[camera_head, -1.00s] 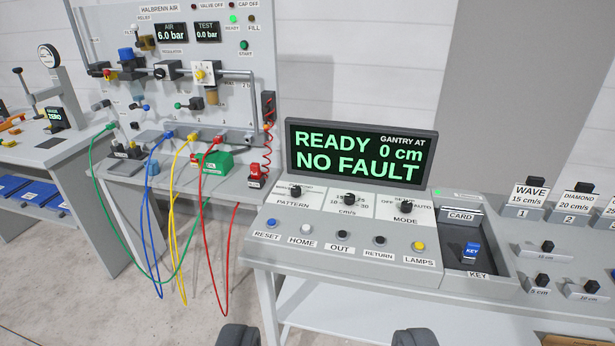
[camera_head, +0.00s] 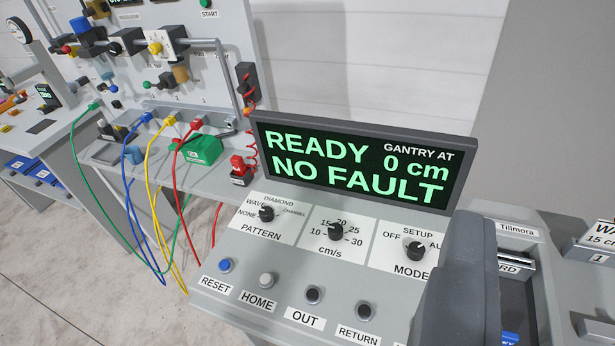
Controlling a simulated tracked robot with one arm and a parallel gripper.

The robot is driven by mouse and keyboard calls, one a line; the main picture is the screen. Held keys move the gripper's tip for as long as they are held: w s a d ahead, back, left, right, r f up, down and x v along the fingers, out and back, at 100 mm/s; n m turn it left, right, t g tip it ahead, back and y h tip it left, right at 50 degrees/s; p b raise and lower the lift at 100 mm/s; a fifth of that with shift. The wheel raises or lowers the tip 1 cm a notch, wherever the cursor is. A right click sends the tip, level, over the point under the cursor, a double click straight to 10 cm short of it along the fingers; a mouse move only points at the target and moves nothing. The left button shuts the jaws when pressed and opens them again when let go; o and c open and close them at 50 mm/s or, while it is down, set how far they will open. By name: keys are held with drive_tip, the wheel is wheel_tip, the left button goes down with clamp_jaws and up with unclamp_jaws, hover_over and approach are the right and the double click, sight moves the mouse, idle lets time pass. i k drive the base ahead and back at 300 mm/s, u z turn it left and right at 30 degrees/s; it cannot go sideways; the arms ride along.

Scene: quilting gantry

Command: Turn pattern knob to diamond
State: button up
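The pattern knob (camera_head: 266,213) is a small black knob on a white plate at the left of the console. NONE and WAVE are printed to its left, DIAMOND above it and CHANNEL to its right. Its pointer is too small to read surely. My gripper (camera_head: 465,275) shows as large dark grey finger parts at the lower right, close to the camera. It is in front of the console's right part, well to the right of the pattern knob and apart from it. I cannot tell its opening.
The display (camera_head: 362,160) behind the knobs reads READY, NO FAULT, gantry at 0 cm. The speed knob (camera_head: 337,232) and mode knob (camera_head: 414,251) stand right of the pattern knob. Buttons, including RESET (camera_head: 226,265), line the front. Coloured hoses hang at left.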

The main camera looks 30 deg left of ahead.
sight(266, 213)
drive_tip(key=u, duration=0.1)
drive_tip(key=i, duration=1.2)
drive_tip(key=u, duration=0.2)
